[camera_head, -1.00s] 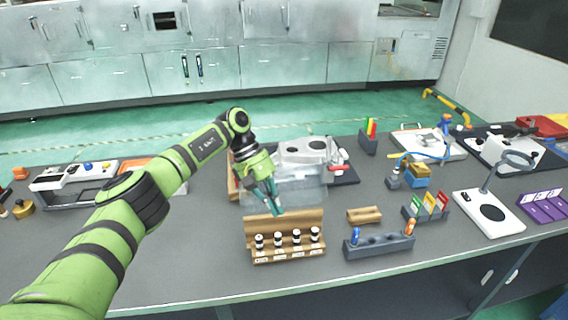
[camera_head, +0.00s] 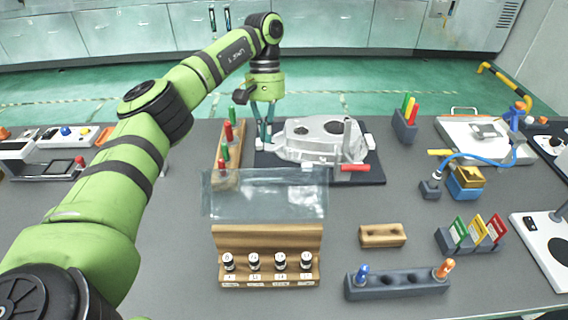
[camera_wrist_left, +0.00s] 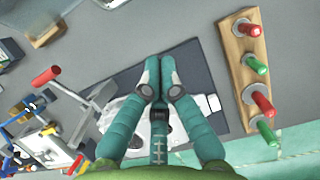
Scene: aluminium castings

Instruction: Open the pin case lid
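The pin case (camera_head: 268,238) is a light wooden box at the front centre of the bench, holding several white pins with dark tops above a row of labels. Its clear lid (camera_head: 265,195) shows as a transparent panel rising from behind the wooden back, swung away from the pins, which are uncovered. My left gripper (camera_head: 266,142) is beyond the lid, apart from it, between the red-and-green-handled rack and the grey casting. In the left wrist view its fingertips (camera_wrist_left: 160,66) are together with nothing seen between them. My right gripper is out of view.
A wooden rack (camera_head: 228,178) with red and green handles stands left of the casting (camera_head: 322,150), which sits on a dark mat (camera_head: 360,177). A small wooden block (camera_head: 382,236) and a grey holder (camera_head: 398,284) are right of the case. The bench left of the case is clear.

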